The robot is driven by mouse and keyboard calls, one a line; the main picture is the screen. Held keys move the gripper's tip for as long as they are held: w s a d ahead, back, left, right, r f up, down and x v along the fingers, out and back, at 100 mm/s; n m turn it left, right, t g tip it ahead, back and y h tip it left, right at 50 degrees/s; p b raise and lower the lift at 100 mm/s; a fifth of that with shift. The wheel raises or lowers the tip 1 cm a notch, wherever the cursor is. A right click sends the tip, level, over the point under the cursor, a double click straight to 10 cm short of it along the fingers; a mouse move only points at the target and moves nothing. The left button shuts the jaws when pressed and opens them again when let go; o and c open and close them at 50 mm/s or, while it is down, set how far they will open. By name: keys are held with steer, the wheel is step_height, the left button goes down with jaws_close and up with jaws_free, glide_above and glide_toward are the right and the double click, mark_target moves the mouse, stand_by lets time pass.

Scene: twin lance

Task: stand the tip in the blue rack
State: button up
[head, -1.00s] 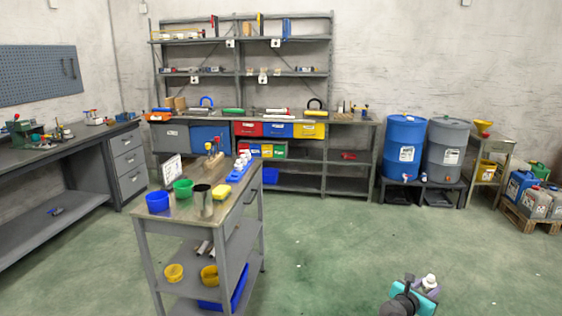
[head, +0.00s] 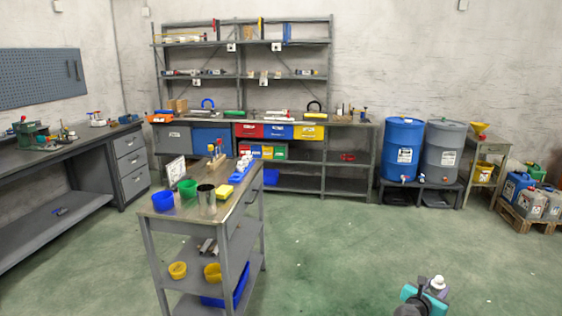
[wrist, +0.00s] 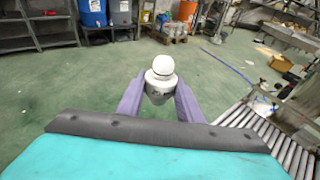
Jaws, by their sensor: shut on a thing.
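My gripper (wrist: 160,88) has purple fingers and is shut on the tip, a white and grey piece with a round white top (wrist: 162,66), held upright between the fingers. In the head view the tip (head: 438,282) shows above my gripper (head: 436,291) at the bottom right, over open floor. The blue rack (head: 240,175) lies on top of the grey cart, near its far right edge, with white pieces standing in it. My gripper is well apart from the rack, nearer and to the right.
The cart (head: 168,212) also carries a blue cup (head: 163,200), a green cup (head: 187,189), a metal cup (head: 206,201) and a yellow block (head: 225,191). The wrist view shows a roller conveyor (wrist: 262,125) at the right. Green floor between cart and drums (head: 404,148) is clear.

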steer(key=shift+d+r, duration=0.15)
steer(key=shift+d, duration=0.65)
steer(key=shift+w+d+r, duration=0.2)
steer(key=shift+w+r, duration=0.05)
steer(key=shift+w, duration=0.15)
steer(key=shift+w, duration=0.1)
